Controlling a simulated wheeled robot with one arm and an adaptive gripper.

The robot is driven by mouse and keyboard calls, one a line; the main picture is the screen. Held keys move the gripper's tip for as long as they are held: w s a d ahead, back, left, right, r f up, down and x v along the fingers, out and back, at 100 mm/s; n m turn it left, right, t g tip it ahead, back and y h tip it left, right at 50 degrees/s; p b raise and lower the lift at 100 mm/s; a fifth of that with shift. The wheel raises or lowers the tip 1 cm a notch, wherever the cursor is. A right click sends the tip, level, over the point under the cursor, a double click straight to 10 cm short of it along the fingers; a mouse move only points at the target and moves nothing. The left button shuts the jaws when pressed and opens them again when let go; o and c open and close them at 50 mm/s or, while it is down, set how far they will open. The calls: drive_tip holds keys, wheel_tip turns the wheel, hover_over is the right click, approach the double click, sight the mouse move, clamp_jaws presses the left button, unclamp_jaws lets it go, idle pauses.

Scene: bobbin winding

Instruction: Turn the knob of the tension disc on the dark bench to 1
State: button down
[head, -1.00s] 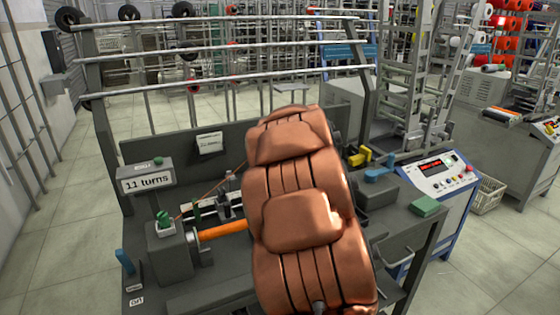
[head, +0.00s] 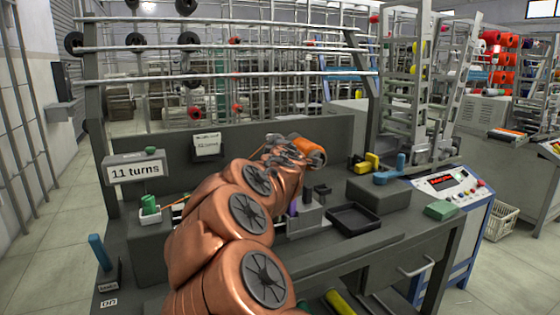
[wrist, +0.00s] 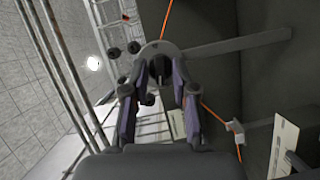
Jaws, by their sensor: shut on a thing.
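The tension disc (wrist: 161,49) shows in the wrist view as a round grey part at my fingertips, with orange thread running past it. My gripper (wrist: 159,76) is shut on its knob, with one finger on each side. The fingers cover most of the knob, and I cannot read a number or pointer on it. In the head view my copper arm reaches across the dark bench (head: 420,235) toward its back panel, and hides the disc and my fingertips.
An "11 turns" counter (head: 135,168) and a green-topped post (head: 150,205) stand at the left. A black tray (head: 354,219), a grey box (head: 378,194) and a green block (head: 441,210) are at the right. An orange spool (head: 311,150) shows beside my arm's far end.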

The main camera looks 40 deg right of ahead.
drive_tip(key=shift+n+h+b, duration=0.4)
drive_tip(key=shift+n+b, duration=0.6)
drive_tip(key=shift+b, duration=0.35)
drive_tip(key=shift+t, duration=0.3)
drive_tip(key=c, duration=1.2)
unclamp_jaws()
drive_tip(key=shift+w, duration=0.1)
drive_tip(key=shift+c, duration=0.2)
drive_tip(key=shift+a+f, duration=0.1)
drive_tip(key=v, duration=1.2)
